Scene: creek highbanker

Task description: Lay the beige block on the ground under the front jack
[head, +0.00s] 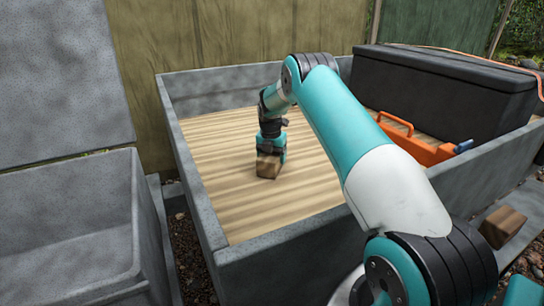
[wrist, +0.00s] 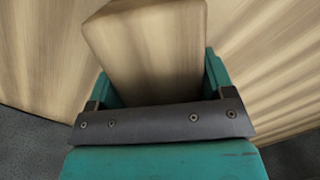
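The beige block (head: 268,166) is at my gripper (head: 270,148) over the wood-floored bed of a grey tray. In the wrist view the block (wrist: 150,50) fills the space between the two teal fingers (wrist: 160,88) and reaches out past them. The fingers appear to touch it on both sides. In the head view its lower end is at or just above the boards; I cannot tell if it touches them. I cannot make out the front jack in either view.
The grey tray wall (head: 290,240) surrounds the bed. A black box (head: 440,90) and an orange tool (head: 425,148) lie at its right. Another brown block (head: 503,227) is outside the tray. A grey trough (head: 75,230) stands at left, with gravel (head: 192,258) between.

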